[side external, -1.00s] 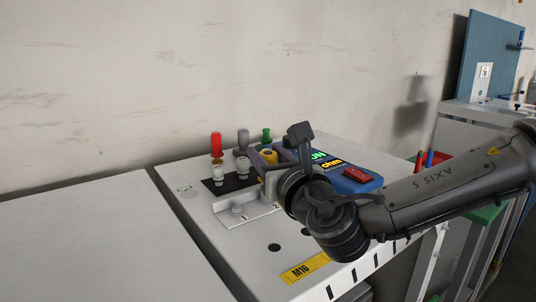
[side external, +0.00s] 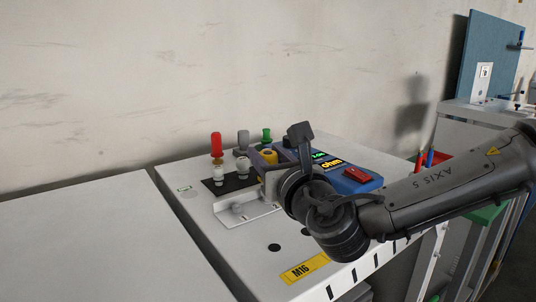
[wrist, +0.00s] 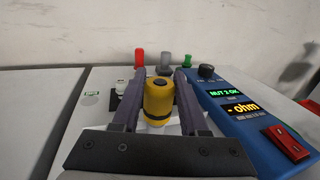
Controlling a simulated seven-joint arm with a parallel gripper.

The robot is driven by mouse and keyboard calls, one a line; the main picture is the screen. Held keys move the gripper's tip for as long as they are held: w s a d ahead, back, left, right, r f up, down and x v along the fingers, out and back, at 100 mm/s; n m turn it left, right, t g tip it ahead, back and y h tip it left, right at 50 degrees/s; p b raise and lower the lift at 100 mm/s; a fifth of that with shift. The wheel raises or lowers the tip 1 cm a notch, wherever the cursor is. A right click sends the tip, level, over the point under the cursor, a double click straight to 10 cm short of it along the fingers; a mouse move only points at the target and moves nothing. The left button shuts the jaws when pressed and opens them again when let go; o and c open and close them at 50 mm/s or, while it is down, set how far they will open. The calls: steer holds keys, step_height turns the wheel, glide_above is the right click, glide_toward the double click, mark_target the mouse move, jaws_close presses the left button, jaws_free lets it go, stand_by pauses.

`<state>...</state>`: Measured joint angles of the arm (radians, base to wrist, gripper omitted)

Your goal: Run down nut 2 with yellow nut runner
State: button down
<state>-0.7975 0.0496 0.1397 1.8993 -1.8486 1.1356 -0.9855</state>
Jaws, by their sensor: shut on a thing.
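The yellow nut runner (wrist: 159,98) stands upright between the two fingers of my gripper (wrist: 157,85) in the wrist view. My gripper is shut on it. In the side external view the yellow nut runner (side external: 268,157) shows beside my wrist, above the metal bracket (side external: 246,212). Nut 2 itself is hidden under the runner.
Red (side external: 216,144), grey (side external: 243,138) and green (side external: 266,135) runners stand behind the yellow one. White posts (side external: 219,175) stand to its left. A red switch (wrist: 287,141) is on the controller. The front left of the bench top is clear.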

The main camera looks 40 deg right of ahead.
steer(key=shift+f, duration=0.55)
steer(key=shift+r, duration=3.45)
